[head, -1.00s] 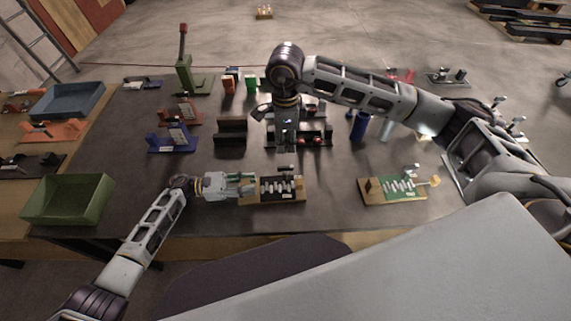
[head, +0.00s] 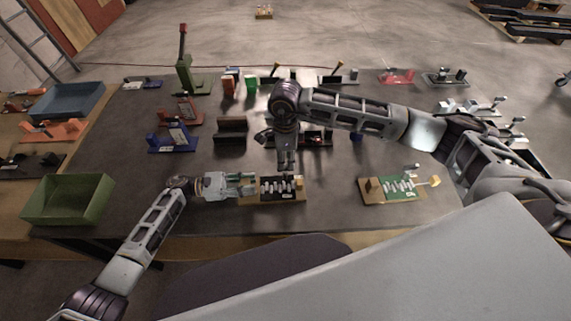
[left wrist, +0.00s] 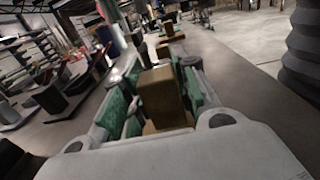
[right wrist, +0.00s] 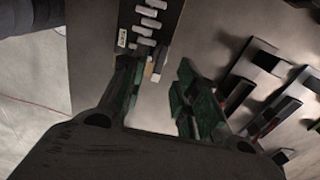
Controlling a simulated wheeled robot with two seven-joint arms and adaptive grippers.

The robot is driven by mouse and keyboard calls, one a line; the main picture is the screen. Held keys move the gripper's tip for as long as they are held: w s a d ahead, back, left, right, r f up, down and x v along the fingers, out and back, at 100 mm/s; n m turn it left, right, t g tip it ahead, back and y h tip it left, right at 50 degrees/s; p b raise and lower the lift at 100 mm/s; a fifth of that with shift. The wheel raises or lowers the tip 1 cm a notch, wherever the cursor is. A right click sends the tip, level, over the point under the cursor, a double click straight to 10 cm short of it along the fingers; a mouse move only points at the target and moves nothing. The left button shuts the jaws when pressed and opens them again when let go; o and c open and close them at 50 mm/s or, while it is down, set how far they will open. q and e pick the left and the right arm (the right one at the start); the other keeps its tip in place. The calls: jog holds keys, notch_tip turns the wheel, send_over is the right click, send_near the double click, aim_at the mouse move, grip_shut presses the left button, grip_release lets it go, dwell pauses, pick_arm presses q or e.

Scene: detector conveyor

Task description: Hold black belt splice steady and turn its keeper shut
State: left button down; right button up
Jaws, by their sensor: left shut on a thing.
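The black belt splice (head: 282,196) lies on the near side of the dark table, with pale lacing across it and a wooden block at its left end. My left gripper (head: 248,185) reaches in from the left and is shut on that wooden block (left wrist: 160,95), which shows between its green fingers in the left wrist view. My right gripper (head: 287,164) points down at the splice's far edge, fingers apart. In the right wrist view the splice (right wrist: 148,22) lies ahead of the open fingers (right wrist: 160,80). A small pale-tipped piece, probably the keeper (right wrist: 156,70), shows between the fingertips; contact is unclear.
A similar green splice (head: 402,188) lies to the right on a wooden base. A dark brown channel block (head: 231,131) and a blue fixture (head: 174,140) stand behind to the left. A green bin (head: 68,200) stands at the left edge. The table between the two splices is clear.

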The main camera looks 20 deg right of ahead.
aim_at(286, 167)
jog(key=shift+f, duration=1.95)
grip_shut()
